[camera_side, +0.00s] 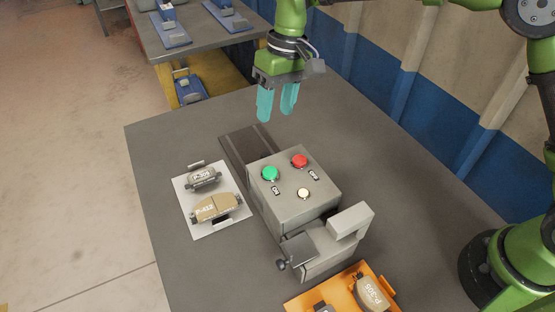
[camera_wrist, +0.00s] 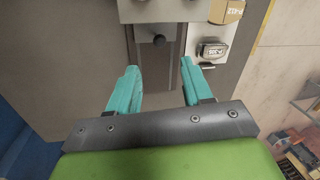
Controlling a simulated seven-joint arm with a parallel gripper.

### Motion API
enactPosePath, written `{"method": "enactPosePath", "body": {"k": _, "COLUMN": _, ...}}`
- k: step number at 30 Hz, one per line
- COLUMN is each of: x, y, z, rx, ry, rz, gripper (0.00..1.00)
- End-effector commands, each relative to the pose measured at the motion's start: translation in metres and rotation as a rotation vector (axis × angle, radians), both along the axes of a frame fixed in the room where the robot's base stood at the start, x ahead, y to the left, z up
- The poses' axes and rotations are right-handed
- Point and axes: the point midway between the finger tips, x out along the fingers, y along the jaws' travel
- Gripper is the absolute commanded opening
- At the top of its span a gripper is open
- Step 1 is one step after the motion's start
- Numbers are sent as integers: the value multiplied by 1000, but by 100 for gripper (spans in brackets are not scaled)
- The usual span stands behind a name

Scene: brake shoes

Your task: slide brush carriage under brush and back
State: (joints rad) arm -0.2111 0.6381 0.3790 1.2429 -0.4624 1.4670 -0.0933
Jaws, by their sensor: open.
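The grey machine box (camera_side: 294,190) stands on the table with green, red and pale buttons on top. A dark track (camera_side: 246,148) runs out from its far side. A grey block with a black knob (camera_side: 282,264) sits at the near side; I cannot tell if this is the carriage. No brush is discernible. My gripper (camera_side: 276,114) is open and empty above the track's far end; its teal fingers (camera_wrist: 160,66) point down either side of the track in the wrist view.
A white tray (camera_side: 188,207) left of the box holds a grey and a tan brake pad. An orange tray (camera_side: 297,303) with pads lies at the near edge. A second table (camera_side: 200,42) stands behind.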

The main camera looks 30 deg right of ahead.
Motion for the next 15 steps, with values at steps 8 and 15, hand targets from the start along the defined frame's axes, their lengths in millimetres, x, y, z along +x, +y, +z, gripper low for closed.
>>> {"method": "enactPosePath", "body": {"k": 8, "x": 1, "y": -5, "z": 28, "rx": 0, "ry": 0, "rz": 2, "gripper": 50}}
{"method": "enactPosePath", "body": {"k": 15, "x": 1, "y": -6, "z": 30, "rx": 0, "ry": 1, "rz": 1, "gripper": 50}}
